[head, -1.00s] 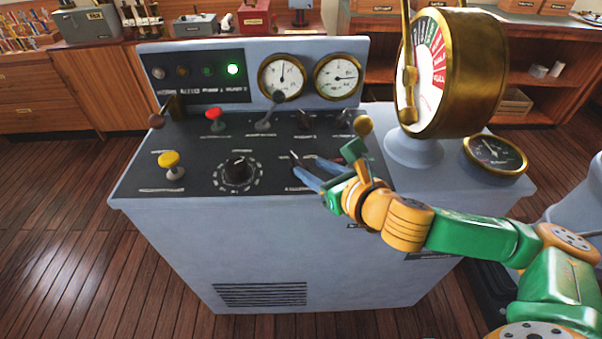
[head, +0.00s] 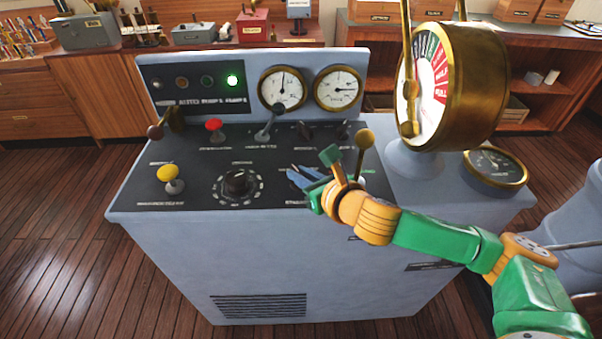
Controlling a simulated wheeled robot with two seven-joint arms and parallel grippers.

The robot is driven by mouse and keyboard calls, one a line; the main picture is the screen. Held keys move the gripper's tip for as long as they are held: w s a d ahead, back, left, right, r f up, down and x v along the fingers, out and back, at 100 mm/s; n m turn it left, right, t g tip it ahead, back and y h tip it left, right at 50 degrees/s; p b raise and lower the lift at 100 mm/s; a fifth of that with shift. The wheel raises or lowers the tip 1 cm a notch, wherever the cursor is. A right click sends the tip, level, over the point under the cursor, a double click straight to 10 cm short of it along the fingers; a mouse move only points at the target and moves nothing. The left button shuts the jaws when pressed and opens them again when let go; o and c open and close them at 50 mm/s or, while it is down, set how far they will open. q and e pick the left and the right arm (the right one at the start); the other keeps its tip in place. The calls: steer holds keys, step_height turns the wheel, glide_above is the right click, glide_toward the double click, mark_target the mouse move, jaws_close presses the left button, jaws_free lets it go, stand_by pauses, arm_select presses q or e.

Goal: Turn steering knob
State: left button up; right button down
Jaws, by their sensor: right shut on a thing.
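My right gripper (head: 303,177) reaches in from the right, low over the console's sloping top. A black round knob with a dial ring (head: 236,182) stands apart to the left of the fingers. My left gripper is not in view.
A brass-tipped lever (head: 364,139) rises just right of my gripper. A yellow-topped lever (head: 170,174) and a red-topped lever (head: 214,125) stand left. Two gauges (head: 283,88) are behind. The large brass telegraph (head: 465,82) stands right.

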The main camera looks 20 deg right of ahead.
steer(key=shift+a+r+m+h+p, duration=0.15)
steer(key=shift+r+m+h+p, duration=0.1)
steer(key=shift+m+h+p, duration=0.65)
steer(key=m+h+p, duration=0.5)
steer(key=h+p, duration=0.1)
steer(key=shift+a+r, duration=0.1)
steer(key=shift+a, duration=0.05)
steer(key=m+h+p, duration=0.1)
steer(key=m+g+h+p, duration=0.1)
steer(key=shift+f+g+h, duration=0.2)
steer(key=shift+g+h, duration=0.1)
steer(key=shift+f+m+g+h, duration=0.1)
steer(key=shift+m+g+h, duration=0.7)
steer(key=shift+m+h, duration=0.45)
steer(key=shift+m+g, duration=0.3)
steer(key=shift+m, duration=0.15)
steer(key=c, duration=0.9)
jaws_free()
steer(key=shift+w, duration=0.1)
steer(key=shift+o, duration=0.2)
